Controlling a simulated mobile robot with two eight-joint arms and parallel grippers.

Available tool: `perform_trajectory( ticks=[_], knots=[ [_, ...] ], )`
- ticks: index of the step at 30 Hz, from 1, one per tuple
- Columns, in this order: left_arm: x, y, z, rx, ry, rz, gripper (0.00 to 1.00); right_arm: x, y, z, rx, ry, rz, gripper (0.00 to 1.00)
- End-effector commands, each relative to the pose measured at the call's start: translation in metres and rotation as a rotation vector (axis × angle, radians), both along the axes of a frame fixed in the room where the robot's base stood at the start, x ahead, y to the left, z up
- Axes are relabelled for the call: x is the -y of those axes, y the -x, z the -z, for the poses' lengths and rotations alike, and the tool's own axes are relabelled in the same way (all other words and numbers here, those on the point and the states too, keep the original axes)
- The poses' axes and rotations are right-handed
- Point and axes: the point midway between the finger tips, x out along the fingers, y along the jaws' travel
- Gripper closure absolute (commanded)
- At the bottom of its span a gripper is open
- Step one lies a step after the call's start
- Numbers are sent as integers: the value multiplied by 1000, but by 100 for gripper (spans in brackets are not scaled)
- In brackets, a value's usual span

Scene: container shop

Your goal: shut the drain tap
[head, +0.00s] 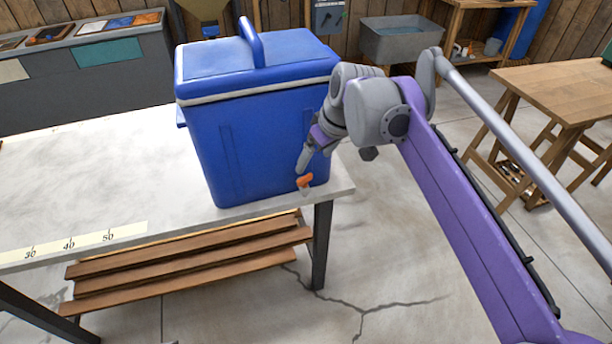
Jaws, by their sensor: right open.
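A blue cooler (253,140) with a closed lid and a raised handle stands near the right end of the white bench. Its drain tap, with an orange handle (304,181), sticks out low on the front face at the right. My right gripper (302,168) comes in from the right with its fingers pointing down, just above the orange handle. It is open and looks empty; whether a finger touches the tap I cannot tell. My left gripper is not in view.
The white bench top (90,180) is clear to the left of the cooler, with a ruler strip (70,247) along its front edge. Wooden slats (190,262) lie below. A wooden table (565,90) stands at right and a grey tub (400,42) at the back.

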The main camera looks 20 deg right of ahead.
Motion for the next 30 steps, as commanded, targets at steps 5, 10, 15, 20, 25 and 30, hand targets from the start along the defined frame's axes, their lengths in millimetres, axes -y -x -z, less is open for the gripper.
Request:
perform_trajectory(
  ticks=[5,10,15,20,25,30],
  knots=[
    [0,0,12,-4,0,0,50,-6,-13,36,-2,1,0,12],
    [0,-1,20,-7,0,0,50,-11,-23,63,-2,1,0,12],
    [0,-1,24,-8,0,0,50,-14,-29,78,-1,0,0,12],
    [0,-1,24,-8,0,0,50,-15,-30,82,-1,0,1,12],
    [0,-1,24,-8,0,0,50,-15,-30,81,-1,0,1,12],
    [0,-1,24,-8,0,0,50,-14,-30,81,-2,1,1,38]
  ],
)
